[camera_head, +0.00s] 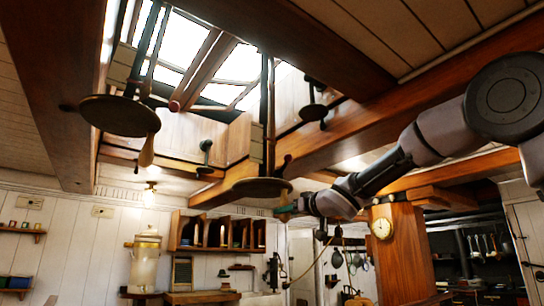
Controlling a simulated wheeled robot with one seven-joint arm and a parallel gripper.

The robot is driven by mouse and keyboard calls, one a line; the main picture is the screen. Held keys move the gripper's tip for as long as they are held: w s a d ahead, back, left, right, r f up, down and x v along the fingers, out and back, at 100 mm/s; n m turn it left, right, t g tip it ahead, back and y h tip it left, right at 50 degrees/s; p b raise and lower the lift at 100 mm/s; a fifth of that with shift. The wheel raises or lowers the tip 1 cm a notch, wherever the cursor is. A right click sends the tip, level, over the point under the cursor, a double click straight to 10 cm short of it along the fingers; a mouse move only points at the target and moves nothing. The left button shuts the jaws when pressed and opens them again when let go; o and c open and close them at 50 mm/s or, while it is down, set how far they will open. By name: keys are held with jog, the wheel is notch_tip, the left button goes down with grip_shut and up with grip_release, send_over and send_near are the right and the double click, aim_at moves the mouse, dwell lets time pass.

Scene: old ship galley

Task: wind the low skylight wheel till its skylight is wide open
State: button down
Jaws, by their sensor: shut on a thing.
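A dark round wheel (262,187) hangs level at the lower end of an upright rod (267,110), the lower of two such wheels in the picture. My gripper (288,209) comes in from the right, at the wheel's near right edge. It is shut on the wheel's handle (281,199), which hangs below the rim; the fingers hide part of it. The skylight (215,62) is overhead, with wooden bars and bright panes. Some bars sit at a slant; I cannot tell how far each sash stands open.
A second wheel (120,115) with a hanging wooden handle (147,151) is at the left. A heavy beam (330,135) runs above my arm. A wooden post with a clock (382,228) stands below it. Shelves (218,233) and a lamp (150,195) are on the far wall.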

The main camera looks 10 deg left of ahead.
jog(key=shift+w+d+f, duration=0.25)
jog(key=shift+w+f, duration=0.25)
jog(key=shift+w, duration=0.35)
jog(key=w+a+r, duration=0.1)
jog(key=w+a, duration=0.4)
jog(key=w, duration=0.4)
jog(key=s+a, duration=0.7)
jog(key=a, duration=0.5)
jog(key=shift+s+d, duration=0.65)
jog(key=shift+s, duration=2.5)
jog(key=s+d, duration=0.2)
jog(key=d, duration=0.8)
jog(key=shift+s+f, duration=0.2)
jog(key=shift+s, duration=0.2)
